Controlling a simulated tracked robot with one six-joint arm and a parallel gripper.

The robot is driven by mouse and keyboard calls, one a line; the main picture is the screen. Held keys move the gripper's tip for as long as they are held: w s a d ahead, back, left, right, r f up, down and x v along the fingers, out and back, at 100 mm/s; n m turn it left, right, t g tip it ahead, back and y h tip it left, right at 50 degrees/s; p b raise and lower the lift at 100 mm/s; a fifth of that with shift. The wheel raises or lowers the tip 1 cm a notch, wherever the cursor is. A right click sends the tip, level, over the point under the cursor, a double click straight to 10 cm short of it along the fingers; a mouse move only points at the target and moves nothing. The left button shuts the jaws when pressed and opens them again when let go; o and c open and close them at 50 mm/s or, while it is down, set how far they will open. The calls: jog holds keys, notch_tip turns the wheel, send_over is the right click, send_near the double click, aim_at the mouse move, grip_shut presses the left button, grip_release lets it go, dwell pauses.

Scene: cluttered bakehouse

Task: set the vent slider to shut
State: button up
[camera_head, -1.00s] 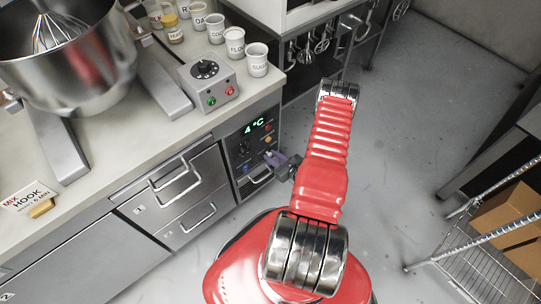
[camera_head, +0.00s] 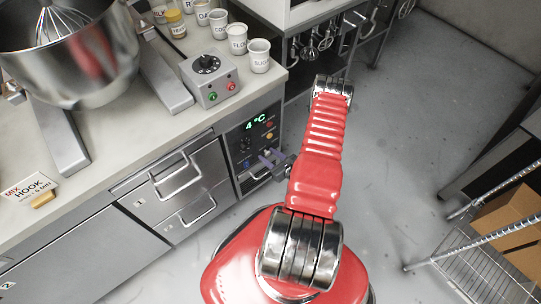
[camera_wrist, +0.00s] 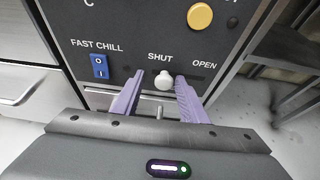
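The vent slider's pale round knob (camera_wrist: 165,80) shows in the wrist view on the dark control panel. It sits just below and slightly right of the SHUT label (camera_wrist: 160,57), with the OPEN label (camera_wrist: 204,64) farther right. My gripper (camera_wrist: 159,82) is open, with one purple finger on each side of the knob. A gap shows between the knob and each finger. In the head view my gripper (camera_head: 271,158) is at the lower part of the control panel (camera_head: 250,137); the knob cannot be made out there.
A blue FAST CHILL switch (camera_wrist: 99,66) is left of the slider and a yellow button (camera_wrist: 200,16) is above it. Drawers with bar handles (camera_head: 175,180) are left of the panel. A wire rack (camera_head: 480,262) with a cardboard box stands at the right. Open floor lies between.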

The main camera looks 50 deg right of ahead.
jog(key=shift+s, duration=0.1)
jog(key=shift+s+r, duration=0.2)
jog(key=shift+s, duration=0.35)
jog(key=v, duration=1.2)
jog(key=shift+s, duration=0.2)
jog(key=shift+a, duration=0.15)
